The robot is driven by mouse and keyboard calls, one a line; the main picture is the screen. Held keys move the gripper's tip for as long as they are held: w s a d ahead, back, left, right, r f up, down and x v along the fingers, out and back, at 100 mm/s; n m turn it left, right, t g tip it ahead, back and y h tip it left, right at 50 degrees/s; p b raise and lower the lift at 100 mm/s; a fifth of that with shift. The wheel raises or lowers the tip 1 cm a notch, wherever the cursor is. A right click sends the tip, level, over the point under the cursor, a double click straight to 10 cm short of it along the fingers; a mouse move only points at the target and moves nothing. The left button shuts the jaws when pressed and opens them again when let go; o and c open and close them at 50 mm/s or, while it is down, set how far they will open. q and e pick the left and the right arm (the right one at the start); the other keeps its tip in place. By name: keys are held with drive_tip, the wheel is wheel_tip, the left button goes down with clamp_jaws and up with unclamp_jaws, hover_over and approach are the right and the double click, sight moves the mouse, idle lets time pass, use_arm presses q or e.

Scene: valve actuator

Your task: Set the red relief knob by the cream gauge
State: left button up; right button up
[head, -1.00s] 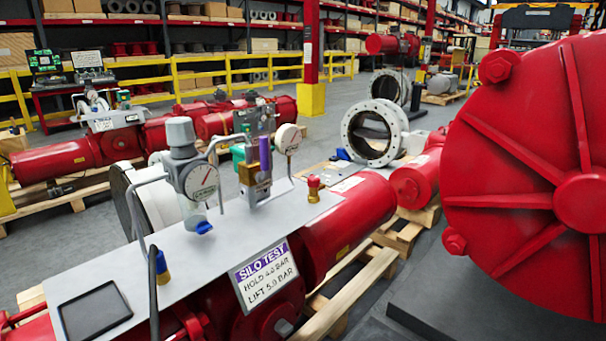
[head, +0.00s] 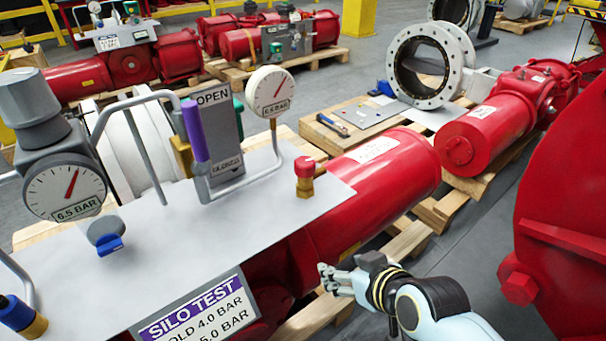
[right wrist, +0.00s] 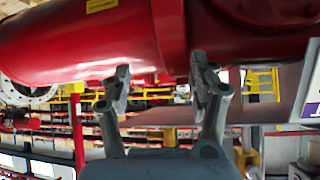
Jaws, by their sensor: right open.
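The red relief knob (head: 304,167) sits upright on a brass fitting near the right end of the grey panel (head: 240,235). The cream gauge (head: 270,92) stands on a stem left of and above the knob; its dial label seems to read 6.6 BAR. My right gripper (head: 332,279) is low in front of the red actuator cylinder, below and apart from the knob. Its fingers are open and empty in the right wrist view (right wrist: 163,86), with the red cylinder (right wrist: 90,40) beyond them. The knob is not visible there. My left gripper is not in view.
A larger gauge (head: 67,190) on a grey regulator reads 6.5 BAR. A purple-handled valve (head: 195,130) stands between the gauges. The SILO TEST sign (head: 200,312) hangs on the panel's front edge. A large red housing (head: 560,220) stands at right.

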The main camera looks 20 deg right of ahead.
sight(307, 163)
drive_tip(key=w+a+r+t, duration=0.1)
drive_tip(key=w+r+t, duration=0.15)
drive_tip(key=r, duration=0.65)
drive_tip(key=w+r+t, duration=0.1)
drive_tip(key=w+r, duration=0.2)
drive_tip(key=r, duration=0.6)
drive_tip(key=shift+n+t+y, duration=0.25)
drive_tip(key=shift+n+y, duration=0.05)
drive_tip(key=shift+y, duration=0.1)
drive_tip(key=b+x, duration=0.2)
drive_tip(key=x, duration=0.7)
drive_tip(key=shift+w+a+r, duration=0.1)
drive_tip(key=shift+w+a, duration=0.05)
drive_tip(key=shift+w, duration=0.05)
drive_tip(key=shift+w+a+f, duration=0.1)
drive_tip(key=shift+w+f, duration=0.1)
drive_tip(key=shift+w, duration=0.3)
drive_tip(key=c, duration=1.2)
